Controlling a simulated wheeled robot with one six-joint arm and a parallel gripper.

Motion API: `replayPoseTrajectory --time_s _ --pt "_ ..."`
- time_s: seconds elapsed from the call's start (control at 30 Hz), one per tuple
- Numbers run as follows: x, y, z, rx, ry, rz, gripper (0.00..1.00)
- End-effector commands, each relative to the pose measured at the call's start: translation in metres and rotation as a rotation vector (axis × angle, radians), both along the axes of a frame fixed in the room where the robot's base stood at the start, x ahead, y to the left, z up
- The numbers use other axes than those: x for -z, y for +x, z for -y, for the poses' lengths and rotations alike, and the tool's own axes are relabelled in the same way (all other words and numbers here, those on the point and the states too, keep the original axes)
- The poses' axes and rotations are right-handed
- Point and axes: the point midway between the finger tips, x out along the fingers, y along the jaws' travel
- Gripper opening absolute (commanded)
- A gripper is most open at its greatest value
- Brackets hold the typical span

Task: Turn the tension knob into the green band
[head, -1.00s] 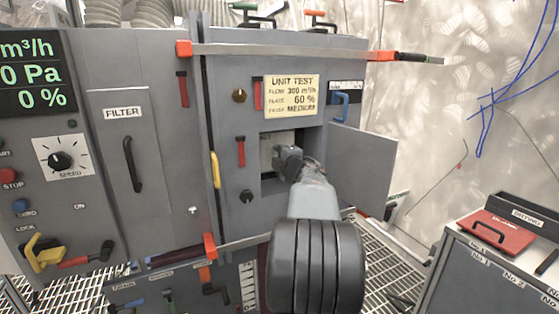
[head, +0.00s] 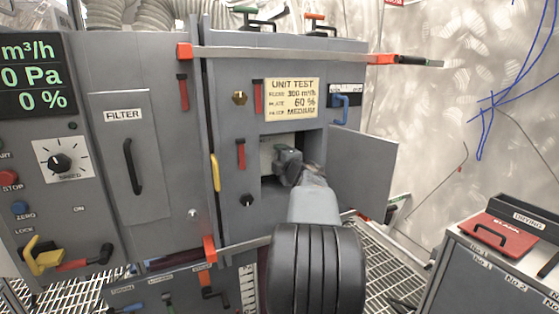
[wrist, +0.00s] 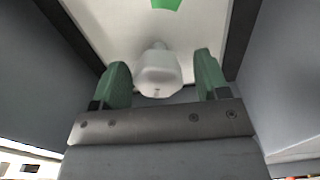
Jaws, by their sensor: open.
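A pale grey tension knob (wrist: 158,70) stands out from a white plate (wrist: 115,22) in the wrist view. A small mark shows near its lower edge. Part of a green band (wrist: 166,3) shows on the plate above the knob, cut off by the picture's top. My gripper (wrist: 158,78) is open, one green finger to the left of the knob and one to the right, with gaps on both sides. In the head view my gripper (head: 286,166) is inside the open compartment (head: 312,140) and hides the knob.
The compartment door (head: 362,172) stands open to the right of my arm. Dark walls rise close on both sides in the wrist view. A paper label reading UNIT TEST (head: 292,98) is above the opening. A steel bar (head: 285,52) crosses the cabinet top.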

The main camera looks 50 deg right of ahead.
Motion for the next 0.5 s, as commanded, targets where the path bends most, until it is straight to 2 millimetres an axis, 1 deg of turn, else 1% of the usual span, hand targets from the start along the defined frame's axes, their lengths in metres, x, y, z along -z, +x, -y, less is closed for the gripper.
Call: replayPoseTrajectory --time_s 0.17,0.27,0.37,0.5 --pt "0.000 -0.001 0.000 0.000 0.000 0.000 0.68" --pt "-0.001 -0.006 -0.002 0.001 -0.002 0.001 0.68" --pt "-0.002 -0.019 -0.007 0.003 -0.001 0.000 0.68" --pt "-0.003 -0.045 -0.017 0.004 -0.002 0.001 0.68"
